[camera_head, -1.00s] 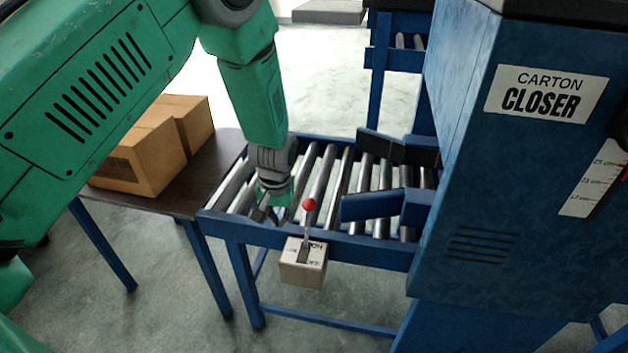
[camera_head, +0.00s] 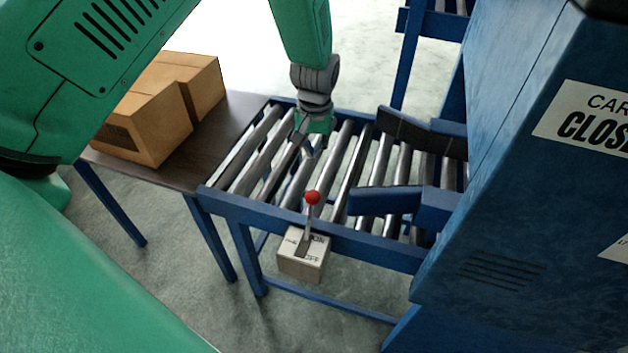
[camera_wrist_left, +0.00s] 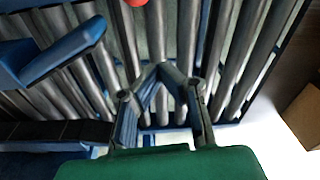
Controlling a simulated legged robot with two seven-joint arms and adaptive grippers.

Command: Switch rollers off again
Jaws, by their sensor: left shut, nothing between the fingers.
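The roller switch is a small beige box (camera_head: 303,262) on the near side of the conveyor frame. Its lever has a red ball knob (camera_head: 312,198) and stands up from the slot, with the knob toward the ON side, away from the OFF label. My left gripper (camera_head: 304,146) hangs over the rollers (camera_head: 343,160), behind the knob and apart from it. Its fingers meet at the tips with nothing between them in the left wrist view (camera_wrist_left: 160,72). The red knob (camera_wrist_left: 136,3) is cut by the top edge there. My right gripper is not in view.
Cartons (camera_head: 150,125) stand on a dark table (camera_head: 235,120) at the left. The blue carton closer (camera_head: 500,190) stands at the right. Blue guide arms (camera_head: 385,201) reach over the rollers, right of the knob.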

